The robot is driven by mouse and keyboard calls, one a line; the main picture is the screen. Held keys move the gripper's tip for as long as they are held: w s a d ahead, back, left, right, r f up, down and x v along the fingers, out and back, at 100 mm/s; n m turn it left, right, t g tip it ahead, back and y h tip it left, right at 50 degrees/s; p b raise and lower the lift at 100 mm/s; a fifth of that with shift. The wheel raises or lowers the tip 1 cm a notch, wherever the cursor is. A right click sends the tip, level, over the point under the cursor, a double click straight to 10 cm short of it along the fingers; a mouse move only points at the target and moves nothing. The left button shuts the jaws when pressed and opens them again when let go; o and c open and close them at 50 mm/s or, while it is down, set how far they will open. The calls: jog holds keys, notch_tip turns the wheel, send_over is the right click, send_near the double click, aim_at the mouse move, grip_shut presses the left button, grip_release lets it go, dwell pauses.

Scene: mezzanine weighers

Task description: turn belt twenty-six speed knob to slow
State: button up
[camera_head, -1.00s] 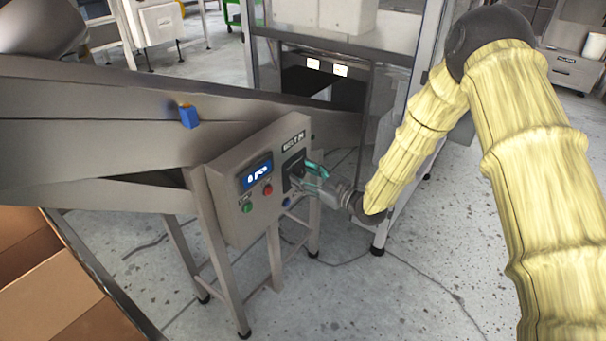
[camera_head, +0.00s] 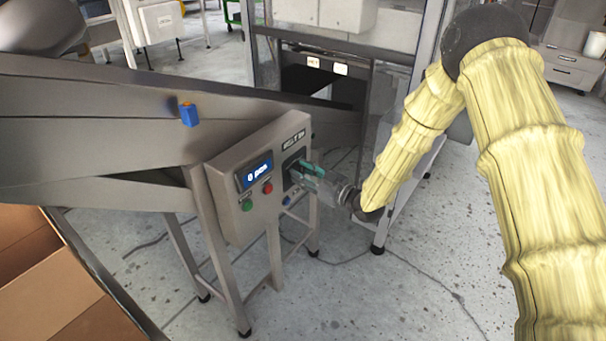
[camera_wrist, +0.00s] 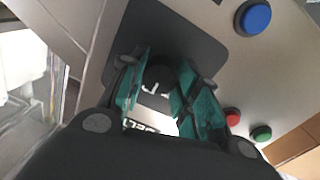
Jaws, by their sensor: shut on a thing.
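The belt control box (camera_head: 235,195) is a grey metal panel with a label plate (camera_head: 293,140) at its upper right; the lettering starts with "BELT" but the number is too blurred to read. The black speed knob (camera_wrist: 157,75) sits on a dark plate (camera_wrist: 185,38) in the wrist view. My gripper (camera_wrist: 160,88) has its two teal fingers on either side of the knob and is shut on it. In the head view my gripper (camera_head: 305,172) reaches the panel from the right and hides the knob. The knob's setting cannot be read.
The panel has a display (camera_head: 255,173) reading "0 pcs", a green button (camera_head: 247,205), a red button (camera_head: 267,188) and a blue button (camera_wrist: 256,18). A sloping metal conveyor (camera_head: 90,145) runs behind. A cardboard box (camera_head: 60,290) stands lower left.

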jog(key=shift+f, duration=0.1)
jog(key=n+b, duration=0.7)
jog(key=n, duration=0.1)
jog(key=shift+n, duration=0.4)
dwell(0.4)
jog(key=o, duration=1)
